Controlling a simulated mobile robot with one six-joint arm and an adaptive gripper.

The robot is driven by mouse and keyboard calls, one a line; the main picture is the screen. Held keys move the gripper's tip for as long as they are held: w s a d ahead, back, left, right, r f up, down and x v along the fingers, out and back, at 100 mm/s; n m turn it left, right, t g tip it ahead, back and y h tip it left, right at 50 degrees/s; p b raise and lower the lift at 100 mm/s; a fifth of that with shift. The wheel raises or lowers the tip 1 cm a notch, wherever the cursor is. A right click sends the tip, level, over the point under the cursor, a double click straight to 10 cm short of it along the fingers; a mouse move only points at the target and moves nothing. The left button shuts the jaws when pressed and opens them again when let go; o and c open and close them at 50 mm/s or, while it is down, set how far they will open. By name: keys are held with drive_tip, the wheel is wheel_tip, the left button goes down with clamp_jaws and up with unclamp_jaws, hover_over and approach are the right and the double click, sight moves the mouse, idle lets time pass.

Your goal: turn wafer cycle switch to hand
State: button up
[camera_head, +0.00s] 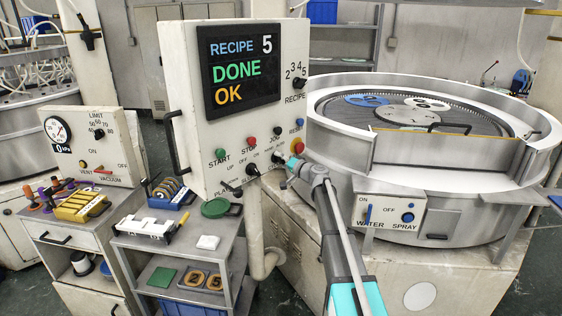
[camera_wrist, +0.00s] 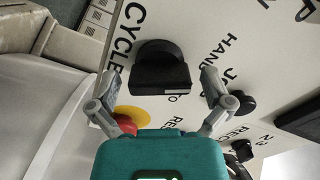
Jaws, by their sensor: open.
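The wafer cycle switch (camera_wrist: 160,66) is a black knob with a raised grip bar, on the white panel in the wrist view. A small white mark sits at the end of the bar nearest my wrist, beside the letters "TO" of a partly hidden label. The "HAND" label is to its upper right and "CYCLE" to its left. My gripper (camera_wrist: 160,78) is open, one finger on each side of the knob; I cannot tell whether they touch it. In the head view my gripper (camera_head: 288,168) is at the panel's lower right and hides the switch.
A red button on a yellow collar (camera_wrist: 128,115) lies close to the left finger, and a black knob (camera_wrist: 242,102) to the right one. The panel screen (camera_head: 238,70) reads "RECIPE 5 DONE OK". A lapping machine (camera_head: 420,170) stands right, a tool cart (camera_head: 190,245) left.

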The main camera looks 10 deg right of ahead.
drive_tip(key=v, duration=1.2)
drive_tip(key=s+a+f+n+g+h, duration=0.1)
drive_tip(key=s+a+f+n+g, duration=0.1)
drive_tip(key=s+a+f+g, duration=0.45)
drive_tip(key=s+a+f+n+g+h, duration=0.15)
drive_tip(key=s+a+f, duration=0.3)
drive_tip(key=s, duration=0.45)
drive_tip(key=s+d+f+g+h, duration=0.2)
drive_tip(key=s+f+g+h, duration=0.1)
drive_tip(key=s, duration=0.7)
drive_tip(key=s+d+f+g+h, duration=0.2)
drive_tip(key=s+f+g+h, duration=0.1)
drive_tip(key=s, duration=0.7)
drive_tip(key=shift+d+f+n+h, duration=0.15)
drive_tip(key=shift+f+n+h, duration=0.3)
drive_tip(key=shift+f+h, duration=0.55)
drive_tip(key=shift+w+r, duration=0.1)
drive_tip(key=shift+r, duration=0.1)
